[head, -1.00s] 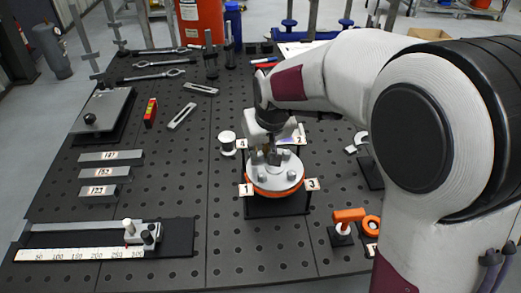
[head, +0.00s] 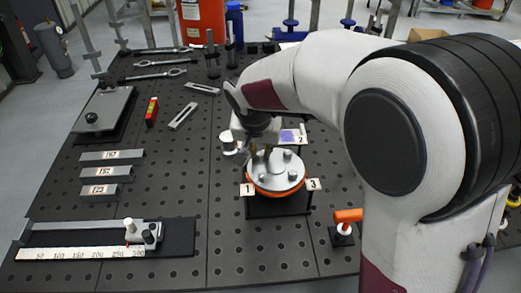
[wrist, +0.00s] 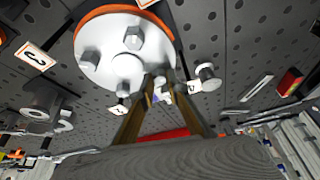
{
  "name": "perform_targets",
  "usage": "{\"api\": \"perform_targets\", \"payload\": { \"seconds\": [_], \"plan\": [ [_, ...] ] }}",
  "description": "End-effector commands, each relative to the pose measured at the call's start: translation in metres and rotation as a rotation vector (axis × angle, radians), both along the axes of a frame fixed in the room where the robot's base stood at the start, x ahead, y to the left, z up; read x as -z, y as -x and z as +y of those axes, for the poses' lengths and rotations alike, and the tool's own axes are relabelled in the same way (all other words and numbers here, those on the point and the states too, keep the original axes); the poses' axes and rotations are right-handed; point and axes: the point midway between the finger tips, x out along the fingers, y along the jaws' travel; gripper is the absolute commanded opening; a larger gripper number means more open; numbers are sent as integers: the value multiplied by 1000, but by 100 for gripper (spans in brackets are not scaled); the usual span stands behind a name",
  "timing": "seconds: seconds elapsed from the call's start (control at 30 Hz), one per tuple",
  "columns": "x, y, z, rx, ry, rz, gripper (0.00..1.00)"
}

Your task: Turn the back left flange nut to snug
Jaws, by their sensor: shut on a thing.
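The round grey flange (head: 275,178) with an orange ring below it sits on a dark stand near the middle of the bench. Several hex nuts stand on its face; two show clearly in the wrist view, one (wrist: 133,38) near the top and one (wrist: 90,58) at the left. My gripper (head: 260,156) reaches down at the back left of the flange. In the wrist view its fingers (wrist: 157,80) converge at the flange edge, shut on the back left flange nut, which they mostly hide.
Number tags stand around the flange, including tag 1 (head: 248,190) and tag 3 (head: 313,184). A white cylinder (head: 228,141) stands close on the left. An orange-headed tool (head: 347,216) stands front right. The bench front of the flange is clear.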

Motion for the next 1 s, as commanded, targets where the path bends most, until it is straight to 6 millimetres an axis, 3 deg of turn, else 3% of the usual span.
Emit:
{"api": "perform_targets", "payload": {
  "seconds": [1.0],
  "plan": [
    [-3, -3, 4, 528, -3, -6, 0]
  ]
}}
